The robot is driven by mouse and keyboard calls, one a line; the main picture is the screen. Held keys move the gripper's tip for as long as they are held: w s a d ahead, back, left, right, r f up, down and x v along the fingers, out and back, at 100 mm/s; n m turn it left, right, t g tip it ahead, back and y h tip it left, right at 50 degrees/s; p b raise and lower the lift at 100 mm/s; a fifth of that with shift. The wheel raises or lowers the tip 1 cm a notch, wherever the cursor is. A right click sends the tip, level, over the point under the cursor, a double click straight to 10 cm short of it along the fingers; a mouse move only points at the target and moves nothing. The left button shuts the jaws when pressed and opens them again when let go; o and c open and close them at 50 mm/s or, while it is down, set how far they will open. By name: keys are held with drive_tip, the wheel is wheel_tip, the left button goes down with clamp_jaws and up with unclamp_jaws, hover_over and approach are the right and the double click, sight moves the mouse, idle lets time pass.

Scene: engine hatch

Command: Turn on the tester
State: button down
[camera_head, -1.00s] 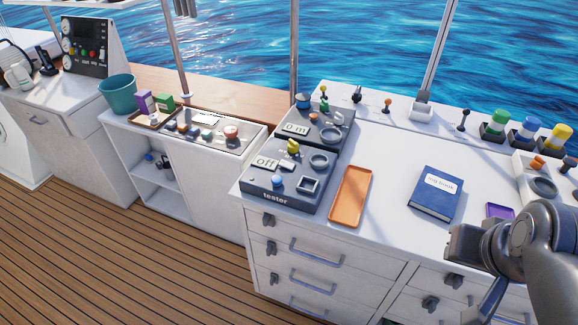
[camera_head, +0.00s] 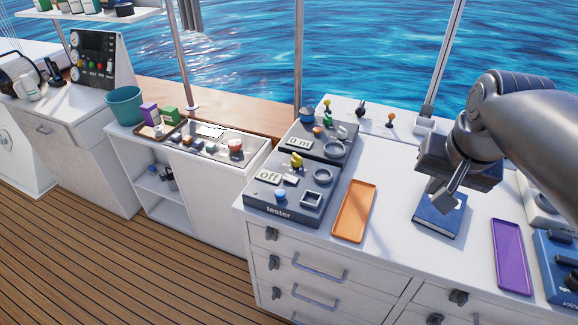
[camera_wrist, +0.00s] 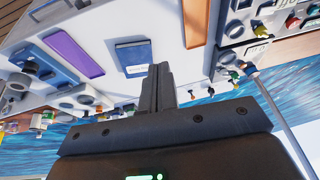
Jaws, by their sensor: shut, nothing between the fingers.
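The tester (camera_head: 285,195) is a dark grey box at the left end of the white counter, with "tester" on its front. It carries a display reading "off" (camera_head: 269,176), a yellow knob (camera_head: 296,160), a blue round button (camera_head: 280,194), a ring-shaped part and a square socket (camera_head: 311,200). My gripper (camera_head: 444,203) is shut and empty, above the blue book (camera_head: 437,219), to the right of the tester and apart from it. In the wrist view my shut fingers (camera_wrist: 161,82) show, with the tester's edge at upper right (camera_wrist: 236,22).
An orange tray (camera_head: 354,211) lies between the tester and the book. A purple tray (camera_head: 511,256) lies to the right. A second grey unit (camera_head: 319,139) reading "0 m" stands behind the tester. Small levers line the counter's back edge.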

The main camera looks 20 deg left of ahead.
drive_tip(key=w+a+g, duration=0.1)
drive_tip(key=w+a, duration=0.6)
drive_tip(key=a, duration=0.1)
drive_tip(key=g, duration=0.3)
hover_over(285, 176)
drive_tip(key=d, duration=0.3)
wheel_tip(285, 176, down, 7)
drive_tip(key=shift+a+y, duration=0.15)
drive_tip(key=shift+y, duration=0.25)
drive_tip(key=shift+w+f, duration=0.1)
drive_tip(key=shift+f, duration=0.05)
drive_tip(key=f, duration=0.4)
drive_tip(key=a+f, duration=0.1)
drive_tip(key=f, duration=0.4)
drive_tip(key=a+f, duration=0.1)
drive_tip(key=f, duration=0.3)
drive_tip(key=shift+a+f, duration=0.1)
drive_tip(key=shift+f, duration=0.25)
